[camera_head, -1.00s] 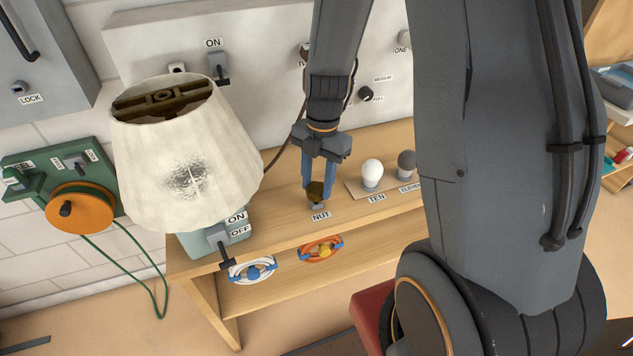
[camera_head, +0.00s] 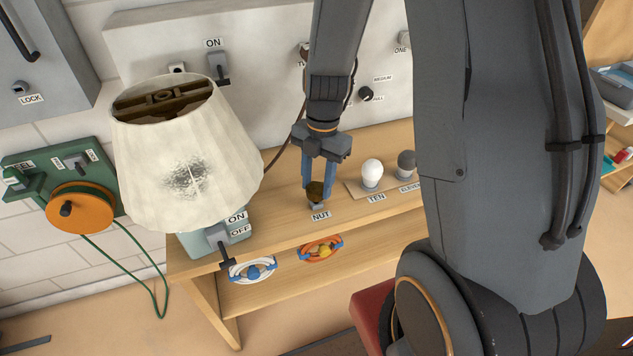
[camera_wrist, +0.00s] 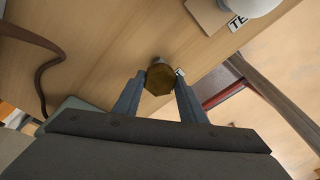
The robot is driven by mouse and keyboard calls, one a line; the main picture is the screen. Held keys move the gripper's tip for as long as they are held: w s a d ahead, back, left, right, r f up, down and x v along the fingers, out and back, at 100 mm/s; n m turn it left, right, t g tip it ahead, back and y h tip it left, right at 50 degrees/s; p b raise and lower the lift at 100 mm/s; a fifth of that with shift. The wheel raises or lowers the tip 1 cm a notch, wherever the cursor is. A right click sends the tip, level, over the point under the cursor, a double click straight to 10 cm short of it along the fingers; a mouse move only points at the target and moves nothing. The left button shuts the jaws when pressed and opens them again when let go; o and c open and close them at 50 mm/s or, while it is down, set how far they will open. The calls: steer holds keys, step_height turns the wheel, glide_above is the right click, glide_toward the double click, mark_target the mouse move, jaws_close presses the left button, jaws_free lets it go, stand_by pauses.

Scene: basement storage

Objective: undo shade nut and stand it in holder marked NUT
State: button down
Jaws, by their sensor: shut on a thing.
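The shade nut (camera_head: 315,191) is a dark brass piece held between the blue fingers of my gripper (camera_head: 319,186). In the wrist view the nut (camera_wrist: 159,79) shows its many-sided top between the two fingertips. The small grey holder (camera_head: 319,206) stands on the bench top behind the NUT label. The nut is right at the holder's top; I cannot tell whether it rests in it. The lamp shade (camera_head: 185,155) is on the lamp at left, with a dark frame in its open top.
A white bulb (camera_head: 372,172) and a grey bulb (camera_head: 406,163) stand on a board right of the holder, by TEN and ELEVEN labels. The lamp base (camera_head: 213,240) with its ON/OFF lever is left. Bench top is clear behind my gripper.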

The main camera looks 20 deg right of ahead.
mark_target(319, 184)
steer(key=shift+f+b, duration=0.85)
steer(key=shift+f, duration=0.35)
steer(key=c, duration=1)
jaws_free()
steer(key=shift+c, duration=0.2)
steer(key=shift+w+d+r+b, duration=0.1)
steer(key=shift+d+r+b, duration=0.05)
steer(key=shift+r, duration=1.15)
steer(key=shift+w+d+r+b, duration=0.1)
steer(key=shift+r+b, duration=0.05)
steer(key=shift+r, duration=1.1)
steer(key=shift+w+d+r+b, duration=0.1)
steer(key=shift+d+r+b, duration=0.05)
steer(key=shift+r, duration=1.15)
steer(key=m, duration=0.1)
steer(key=s+m, duration=0.1)
steer(key=m, duration=0.1)
steer(key=shift+s+a+r, duration=0.1)
steer(key=shift+s+r, duration=0.05)
steer(key=shift+r, duration=0.1)
steer(key=s+a+r+m+t+h, duration=0.1)
steer(key=s+m, duration=0.8)
steer(key=m, duration=1.3)
steer(key=shift+r, duration=0.4)
